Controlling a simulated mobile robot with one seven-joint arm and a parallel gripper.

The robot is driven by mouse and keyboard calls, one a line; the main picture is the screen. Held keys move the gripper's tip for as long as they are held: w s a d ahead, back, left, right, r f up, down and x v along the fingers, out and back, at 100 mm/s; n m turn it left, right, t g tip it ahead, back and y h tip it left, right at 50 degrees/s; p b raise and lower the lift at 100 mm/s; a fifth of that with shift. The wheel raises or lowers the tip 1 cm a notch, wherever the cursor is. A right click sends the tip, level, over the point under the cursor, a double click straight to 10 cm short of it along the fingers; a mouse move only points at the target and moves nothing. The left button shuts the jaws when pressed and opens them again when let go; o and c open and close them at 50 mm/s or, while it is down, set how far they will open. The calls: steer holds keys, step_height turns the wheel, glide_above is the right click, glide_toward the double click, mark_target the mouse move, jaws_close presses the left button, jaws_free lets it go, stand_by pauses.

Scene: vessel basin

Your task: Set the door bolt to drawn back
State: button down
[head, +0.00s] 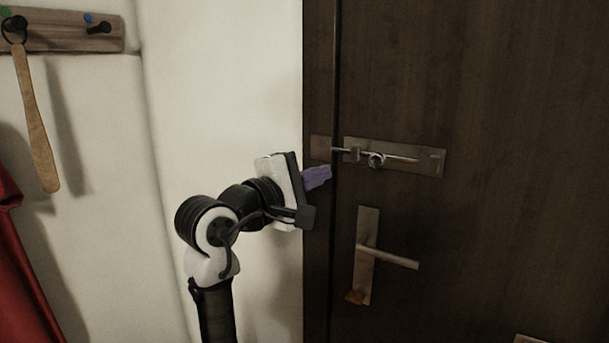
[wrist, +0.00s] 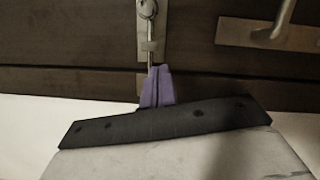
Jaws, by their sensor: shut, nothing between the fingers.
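The door bolt (head: 376,160) is a metal rod with a round knob, mounted on a plate on the dark door. In the head view its rod runs left toward the keeper plate (head: 319,148) on the frame. In the wrist view the bolt's rod (wrist: 150,52) runs down from its knob to behind my fingers. My gripper (head: 328,175) has purple fingers, shut and empty, at the left of the bolt by the door's edge. In the wrist view my gripper (wrist: 157,70) overlaps the rod's end; I cannot tell whether they touch. The fingers hide the keeper there.
A door handle (head: 390,257) on a tall plate sits below the bolt. A wooden rack (head: 70,30) with pegs hangs on the left wall, with a wooden stick (head: 37,120) on it. Red cloth (head: 20,270) hangs at far left. The door's right side is clear.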

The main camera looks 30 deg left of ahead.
mark_target(397, 161)
steer(key=w+d, duration=0.1)
steer(key=w+d+r+p, duration=0.1)
steer(key=d, duration=0.1)
steer(key=w+d+p, duration=0.1)
steer(key=d, duration=0.1)
steer(key=shift+w+r, duration=0.15)
steer(key=shift+w, duration=0.2)
steer(key=d+p, duration=0.2)
steer(key=d, duration=0.3)
steer(key=shift+r, duration=0.15)
steer(key=shift+s+d, duration=0.1)
steer(key=shift+d, duration=0.15)
steer(key=shift+f, duration=0.2)
